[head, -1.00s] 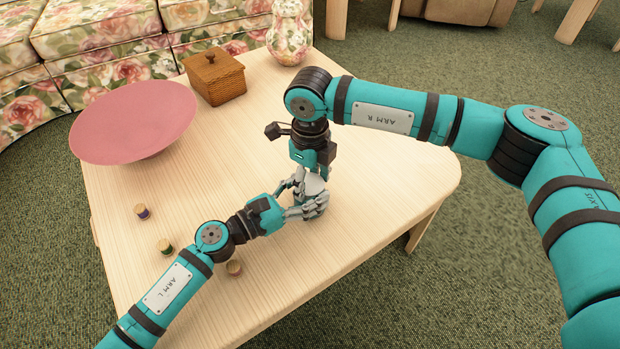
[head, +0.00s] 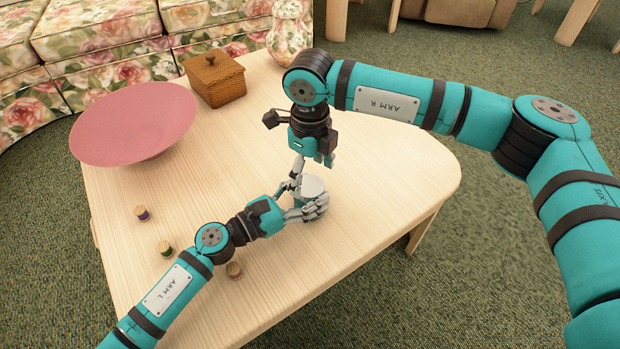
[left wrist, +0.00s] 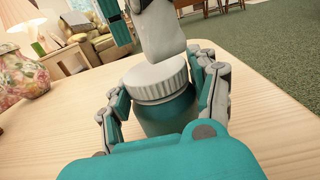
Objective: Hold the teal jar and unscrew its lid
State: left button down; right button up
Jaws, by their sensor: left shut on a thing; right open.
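The teal jar (left wrist: 170,117) stands upright on the pale wooden table, its body mostly hidden in the head view. Its white ribbed lid (left wrist: 156,80) sits on top and also shows in the head view (head: 312,186). My left gripper (head: 307,206) is shut on the jar, with fingers on both sides of the body in the left wrist view. My right gripper (head: 311,166) is open above the lid, its fingers pointing down. A pale finger (left wrist: 162,32) shows just over the lid; I cannot tell whether it touches.
A pink bowl (head: 133,118), a lidded wicker box (head: 214,80) and a floral jar (head: 290,42) stand toward the back. Small spools (head: 165,247) lie near my left arm. The table (head: 400,170) is clear right of the jar.

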aim_at(310, 185)
jog(key=shift+r, duration=0.7)
jog(key=shift+c, duration=0.2)
notch_tip(310, 185, up, 3)
jog(key=m, duration=0.5)
jog(key=shift+f, duration=0.15)
jog(key=shift+r+m, duration=0.2)
jog(key=shift+m, duration=0.7)
notch_tip(310, 185, down, 8)
jog(key=shift+r, duration=0.15)
jog(key=c, duration=1.2)
jog(key=n, duration=0.6)
jog(key=shift+n, duration=0.4)
jog(key=shift+c, duration=0.2)
